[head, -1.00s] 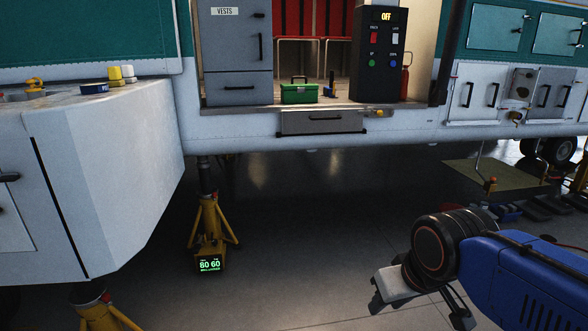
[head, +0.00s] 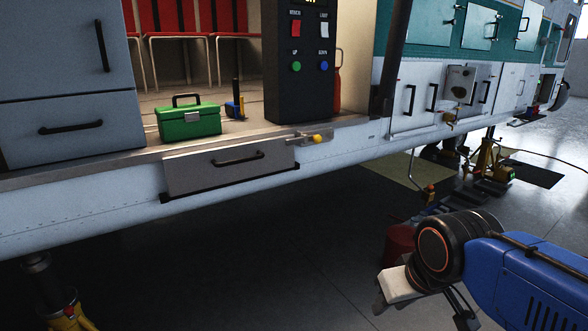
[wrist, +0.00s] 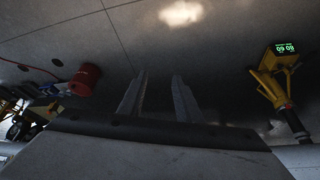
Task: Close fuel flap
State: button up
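On the helicopter's lower side, at the right in the head view, a light panel with a dark round opening (head: 458,88) looks like the fuel port. A grey panel with a dark handle (head: 484,90) stands beside it and may be the fuel flap; I cannot tell its exact angle. My gripper shows in the wrist view (wrist: 158,88) with its two fingers apart and nothing between them. It is low at the right in the head view, well short of the port. The wrist view shows mostly floor and no flap.
A grey drawer (head: 230,165) juts from the cabin sill ahead. A green toolbox (head: 188,118) and a dark control box (head: 302,60) stand on the cabin floor. A red bucket (wrist: 86,78) and a yellow jack stand (wrist: 275,75) are on the floor. Clear floor lies under the drawer.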

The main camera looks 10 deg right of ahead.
aim_at(461, 82)
jog(key=i+l+z, duration=0.15)
jog(key=i+z, duration=0.75)
jog(key=i+j+z, duration=0.2)
jog(key=i+z, duration=0.2)
jog(key=i, duration=0.15)
